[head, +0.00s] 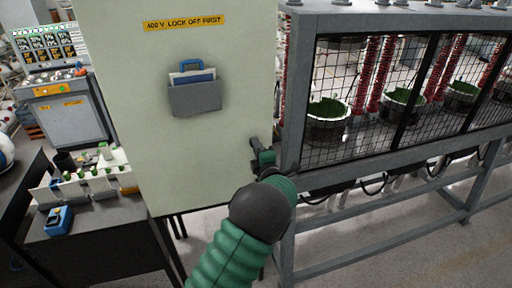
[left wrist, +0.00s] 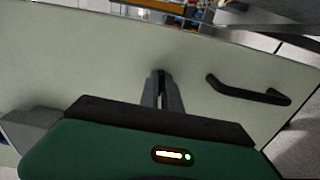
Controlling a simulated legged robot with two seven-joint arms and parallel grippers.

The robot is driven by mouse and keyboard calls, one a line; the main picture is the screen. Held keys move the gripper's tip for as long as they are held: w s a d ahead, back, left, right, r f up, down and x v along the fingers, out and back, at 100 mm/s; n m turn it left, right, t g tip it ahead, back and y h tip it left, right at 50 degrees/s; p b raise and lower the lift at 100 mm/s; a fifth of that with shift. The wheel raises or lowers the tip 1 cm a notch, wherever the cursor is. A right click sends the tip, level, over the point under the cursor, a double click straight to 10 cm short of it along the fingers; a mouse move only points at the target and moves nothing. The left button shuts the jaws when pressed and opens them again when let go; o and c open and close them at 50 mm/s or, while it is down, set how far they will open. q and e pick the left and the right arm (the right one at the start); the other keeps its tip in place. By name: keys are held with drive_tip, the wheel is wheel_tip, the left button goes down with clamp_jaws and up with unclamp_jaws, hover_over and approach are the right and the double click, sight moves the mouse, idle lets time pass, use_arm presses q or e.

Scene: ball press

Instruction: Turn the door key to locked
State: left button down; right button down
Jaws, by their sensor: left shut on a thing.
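The pale cabinet door (head: 190,150) fills the middle of the head view; its face also shows in the left wrist view (left wrist: 100,70). My left gripper (head: 262,157) is at the door's right edge, partly hidden by my green arm. In the left wrist view its two fingers (left wrist: 161,78) are close together with their tips at the door face. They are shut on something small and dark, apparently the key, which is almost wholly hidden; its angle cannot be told. A black bar handle (left wrist: 248,92) is on the door, right of the fingers and apart from them. My right gripper is in neither view.
The door bears a yellow lock-off label (head: 184,22) and a grey pocket (head: 196,98) with papers and a blue-handled thing. A grey-framed mesh cage (head: 400,100) stands close on the right. A dark bench (head: 95,235) with small items is at the left.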

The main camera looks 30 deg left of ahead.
use_arm(q)
drive_tip(key=m, duration=0.5)
drive_tip(key=m+b, duration=0.1)
drive_tip(key=m, duration=0.4)
drive_tip(key=shift+s+d+f, duration=0.1)
drive_tip(key=shift+d+f, duration=0.05)
drive_tip(key=shift+f, duration=0.05)
idle(1.0)
drive_tip(key=c, duration=1.6)
unclamp_jaws()
drive_tip(key=shift+o, duration=0.2)
drive_tip(key=shift+r, duration=0.1)
drive_tip(key=b+v, duration=0.4)
drive_tip(key=v, duration=1.2)
drive_tip(key=shift+d, duration=0.3)
